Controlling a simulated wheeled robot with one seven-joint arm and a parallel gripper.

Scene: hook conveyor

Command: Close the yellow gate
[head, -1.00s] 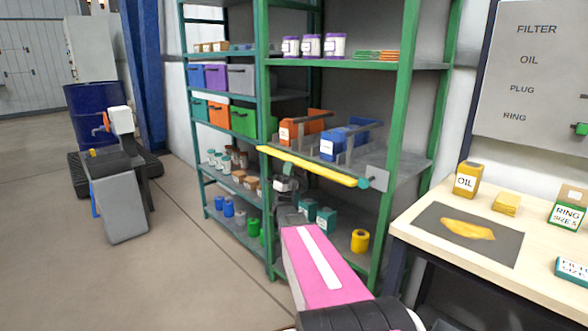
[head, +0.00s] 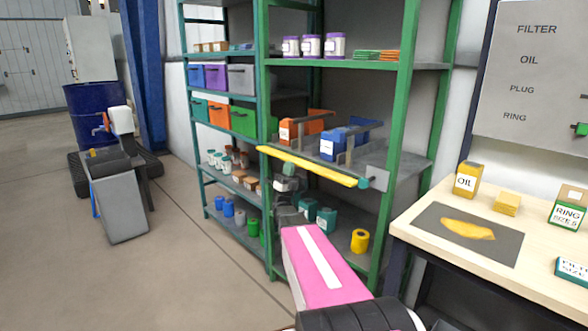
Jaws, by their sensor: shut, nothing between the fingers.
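The yellow gate (head: 312,166) is a long bar across the front of the middle shelf of the green rack. Its right end meets a grey plate (head: 376,179) with a teal knob by the right post. Its left end lies near the left green post; whether it is latched there I cannot tell. My gripper (head: 288,170) is just below the bar, left of its middle, partly against it in the picture. Its fingers are small and dark here. Whether it touches the bar is unclear.
Behind the bar stand orange bins (head: 290,131) and blue bins (head: 335,146) on the shelf. Teal canisters (head: 326,220) and a yellow roll (head: 359,240) sit on the lower shelf. A workbench (head: 420,240) stands at the right.

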